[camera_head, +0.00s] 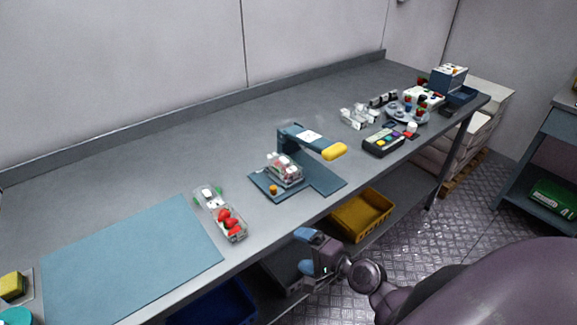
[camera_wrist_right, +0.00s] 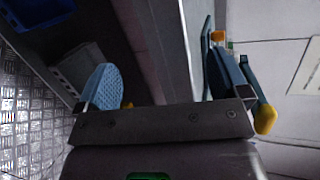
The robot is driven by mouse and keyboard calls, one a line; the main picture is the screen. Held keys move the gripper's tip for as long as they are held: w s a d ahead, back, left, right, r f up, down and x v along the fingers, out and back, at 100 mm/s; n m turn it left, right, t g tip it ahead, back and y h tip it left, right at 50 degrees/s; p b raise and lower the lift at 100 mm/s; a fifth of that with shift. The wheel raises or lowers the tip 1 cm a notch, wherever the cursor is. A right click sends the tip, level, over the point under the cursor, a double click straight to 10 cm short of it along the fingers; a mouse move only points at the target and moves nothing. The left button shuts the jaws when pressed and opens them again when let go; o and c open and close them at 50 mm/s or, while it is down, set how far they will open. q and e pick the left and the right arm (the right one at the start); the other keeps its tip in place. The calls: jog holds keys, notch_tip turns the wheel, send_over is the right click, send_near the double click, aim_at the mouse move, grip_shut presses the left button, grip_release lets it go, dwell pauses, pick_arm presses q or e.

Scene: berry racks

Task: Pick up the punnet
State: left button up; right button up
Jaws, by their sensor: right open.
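A clear punnet (camera_head: 231,227) with red strawberries stands open on the table, at the right edge of the blue mat. A second clear punnet (camera_head: 285,172) with pale and reddish contents sits on the blue base of a lever device. My right gripper (camera_head: 308,247) is low in front of the table's front edge, apart from both punnets. In the right wrist view its blue fingers (camera_wrist_right: 163,82) are spread apart with nothing held between them. Neither punnet can be made out in that view. My left gripper is not in view.
The lever device has a blue arm (camera_head: 310,138) with a yellow handle (camera_head: 334,151). A blue mat (camera_head: 130,265) lies bare at left. A yellow crate (camera_head: 361,214) is on the lower shelf. Several small items crowd the table's far right. The table's front edge (camera_head: 262,228) is near my gripper.

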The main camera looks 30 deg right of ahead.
jog(key=w+d+r+m+t+y+p, duration=0.25)
jog(key=w+r+m, duration=0.25)
jog(key=r+m, duration=0.25)
jog(key=w+d+m+h, duration=0.1)
jog(key=d+m, duration=0.1)
jog(key=m, duration=0.1)
jog(key=w+d+m+t+h, duration=0.1)
jog(key=d+m+h, duration=0.1)
jog(key=m, duration=0.2)
jog(key=w+d+m+h, duration=0.1)
jog(key=d+m+h, duration=0.1)
jog(key=d+m, duration=0.1)
jog(key=shift+w+r+m+t+h, duration=0.25)
jog(key=shift+w+m+t, duration=0.1)
jog(key=shift+w+d+m, duration=0.2)
jog(key=shift+d+m, duration=0.1)
send_near(288, 166)
jog(key=w, duration=0.2)
jog(key=shift+w+a+r+p, duration=0.1)
jog(key=shift+w+r+p, duration=0.15)
jog(key=shift+w+p, duration=0.1)
jog(key=shift+w+a+f, duration=0.15)
jog(key=shift+w, duration=1.15)
jog(key=shift+w+a+f, duration=0.15)
jog(key=shift+w, duration=1.15)
jog(key=c, duration=1.1)
jog(key=shift+o, duration=0.2)
jog(key=shift+r, duration=0.1)
